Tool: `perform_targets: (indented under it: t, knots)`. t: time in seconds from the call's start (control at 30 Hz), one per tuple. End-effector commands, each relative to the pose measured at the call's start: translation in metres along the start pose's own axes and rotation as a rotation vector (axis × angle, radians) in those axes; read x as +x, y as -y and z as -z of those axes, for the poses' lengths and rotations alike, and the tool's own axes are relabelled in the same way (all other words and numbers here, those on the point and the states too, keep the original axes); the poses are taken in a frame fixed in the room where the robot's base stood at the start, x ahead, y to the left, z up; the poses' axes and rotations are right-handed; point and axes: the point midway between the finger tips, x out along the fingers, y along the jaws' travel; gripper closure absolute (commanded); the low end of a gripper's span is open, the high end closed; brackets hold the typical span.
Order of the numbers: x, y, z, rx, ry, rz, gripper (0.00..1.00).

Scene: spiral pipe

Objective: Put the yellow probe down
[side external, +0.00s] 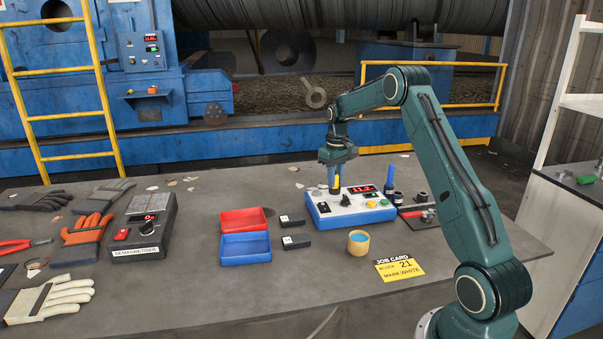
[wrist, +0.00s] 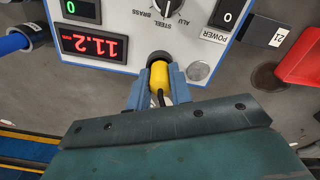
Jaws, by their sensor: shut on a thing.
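The yellow probe (side external: 337,184) is upright between the fingers of my gripper (side external: 333,178), above the back left part of the white-topped blue meter box (side external: 325,216). In the wrist view my gripper (wrist: 160,88) is shut on the yellow probe (wrist: 159,76), with a dark ring at its far end and a dark cable at its near end. The wrist view shows the meter's white panel (wrist: 125,18), with a round grey disc (wrist: 198,70) beside the probe. Whether the probe touches the panel cannot be told. The red display (wrist: 94,45) is lit and upside down.
A blue-handled tool (side external: 390,176) and dark cylinders (side external: 421,197) stand right of the meter. Left are red (side external: 232,230) and blue (side external: 232,257) trays, two black blocks (side external: 294,242) and the demagnetiser (side external: 150,228). A tan cup (side external: 358,250) and job card (side external: 399,270) lie in front.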

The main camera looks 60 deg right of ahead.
Motion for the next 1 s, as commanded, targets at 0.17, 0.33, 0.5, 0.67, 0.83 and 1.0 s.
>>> perform_targets:
  t: [0.17, 0.33, 0.5, 0.67, 0.83, 1.0]
  knots:
    - [0.001, 0.0, 0.0, 0.0, 0.0, 0.0, 1.0]
    - [0.003, 0.0, 0.0, 0.0, 0.0, 0.0, 0.67]
    - [0.003, 0.0, 0.0, 0.0, 0.0, 0.0, 0.57]
    - [0.002, 0.0, 0.0, 0.0, 0.0, 0.0, 0.57]
    - [-0.002, 0.0, 0.0, 0.0, -0.001, 0.0, 0.57]
    - [-0.015, 0.0, 0.001, 0.0, -0.002, -0.001, 0.57]
